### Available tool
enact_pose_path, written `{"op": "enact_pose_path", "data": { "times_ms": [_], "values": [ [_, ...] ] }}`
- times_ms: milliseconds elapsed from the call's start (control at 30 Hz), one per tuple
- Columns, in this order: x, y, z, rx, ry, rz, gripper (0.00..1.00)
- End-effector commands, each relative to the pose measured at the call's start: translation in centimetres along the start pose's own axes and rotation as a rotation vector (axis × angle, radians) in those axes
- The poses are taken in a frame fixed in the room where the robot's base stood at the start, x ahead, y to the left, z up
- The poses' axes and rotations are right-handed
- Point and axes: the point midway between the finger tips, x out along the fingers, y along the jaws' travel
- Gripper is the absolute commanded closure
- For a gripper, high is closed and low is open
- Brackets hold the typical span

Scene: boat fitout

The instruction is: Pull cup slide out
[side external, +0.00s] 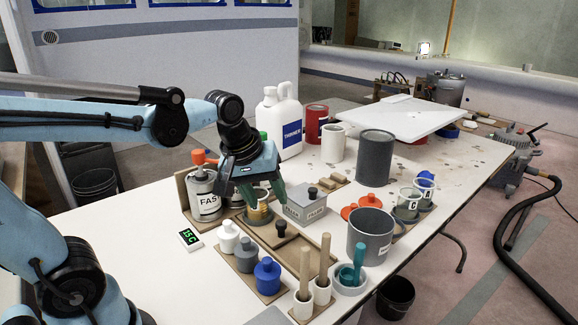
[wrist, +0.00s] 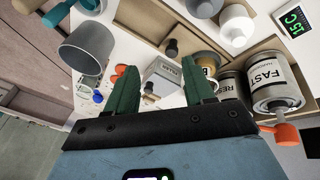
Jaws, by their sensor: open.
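A shallow wooden tray (side external: 297,255) with a raised rim lies mid-table; a dark knob (side external: 281,229) stands at its far end. I take this knobbed piece for the cup slide, but cannot be sure. In the wrist view the knob (wrist: 171,48) stands beyond my fingertips. A cup marked B (wrist: 207,66), yellowish in the side view (side external: 257,215), sits behind the knob. My gripper (side external: 273,190) is above the table near the cup and the filler box. Its green fingers (wrist: 157,68) are apart and empty in the wrist view. The fingers partly hide the cup.
A grey filler box (side external: 306,210) stands right beside the fingers. FAST can (side external: 205,197) is left, lidded bottles (side external: 267,275) in front, brushes (side external: 325,260) and grey pot (side external: 370,235) to the right. A thinner jug (side external: 289,125) stands behind. The tray's middle is clear.

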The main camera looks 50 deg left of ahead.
Motion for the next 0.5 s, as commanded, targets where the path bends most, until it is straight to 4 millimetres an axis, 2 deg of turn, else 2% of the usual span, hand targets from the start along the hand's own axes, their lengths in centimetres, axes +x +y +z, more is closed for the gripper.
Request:
{"op": "enact_pose_path", "data": {
  "times_ms": [33, 300, 500],
  "values": [
    [0.2, 0.3, -1.1, -0.113, -0.023, -0.028, 0.47],
    [2.4, 0.9, -5.2, -0.749, -0.108, -0.222, 0.47],
    [4.1, 0.8, -7.0, -1.072, -0.113, -0.342, 0.47]
  ]
}}
